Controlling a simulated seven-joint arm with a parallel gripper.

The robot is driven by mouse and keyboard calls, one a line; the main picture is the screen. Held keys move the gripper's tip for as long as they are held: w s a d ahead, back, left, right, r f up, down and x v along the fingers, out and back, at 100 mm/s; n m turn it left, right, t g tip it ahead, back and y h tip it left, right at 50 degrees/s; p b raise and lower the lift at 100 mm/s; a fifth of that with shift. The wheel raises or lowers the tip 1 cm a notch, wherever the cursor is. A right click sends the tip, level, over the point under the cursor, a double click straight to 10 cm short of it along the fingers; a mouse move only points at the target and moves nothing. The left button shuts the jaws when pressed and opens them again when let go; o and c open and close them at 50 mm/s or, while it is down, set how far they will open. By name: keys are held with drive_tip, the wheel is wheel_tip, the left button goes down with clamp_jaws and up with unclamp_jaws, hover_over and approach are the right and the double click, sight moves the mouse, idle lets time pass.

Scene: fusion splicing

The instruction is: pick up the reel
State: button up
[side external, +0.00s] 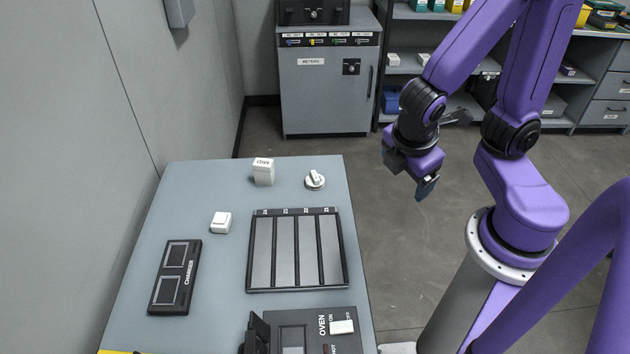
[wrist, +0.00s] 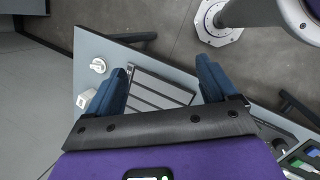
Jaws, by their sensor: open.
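A small white round piece with a raised part on top, which looks like the reel (side external: 314,180), sits on the grey-blue table (side external: 190,185) near its far right corner. In the wrist view the reel (wrist: 98,65) lies to the left of the left finger, near the table edge. My gripper (side external: 427,187) is in the air to the right of the table, beyond its edge and apart from the reel. In the wrist view its two blue fingers (wrist: 163,68) are spread wide with nothing held between them.
Left of the reel stands a white box (side external: 264,172). A smaller white block (side external: 221,222), a black charger (side external: 174,278), a black slotted tray (side external: 297,250) and an oven unit (side external: 305,330) are on the table. A grey cabinet (side external: 327,88) stands behind.

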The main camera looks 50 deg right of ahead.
sight(316, 177)
drive_tip(key=w+f+n+t+h, duration=0.1)
drive_tip(key=w+f+n+t, duration=0.2)
drive_tip(key=w+f+n, duration=0.1)
drive_tip(key=w+a+f+n+t+h, duration=0.1)
drive_tip(key=w+f+n+t, duration=0.2)
drive_tip(key=w+f+n, duration=0.2)
drive_tip(key=w+a+f+n+t+h, duration=0.1)
drive_tip(key=w+f+n+t, duration=0.3)
drive_tip(key=w+f+n, duration=0.1)
drive_tip(key=shift+f+n, duration=0.5)
drive_tip(key=shift+f, duration=0.05)
drive_tip(key=shift+w+f, duration=0.1)
drive_tip(key=shift+f, duration=0.1)
drive_tip(key=x, duration=1.7)
drive_tip(key=shift+f, duration=0.2)
drive_tip(key=shift+c, duration=0.3)
drive_tip(key=c, duration=1.1)
drive_tip(key=shift+r, duration=0.15)
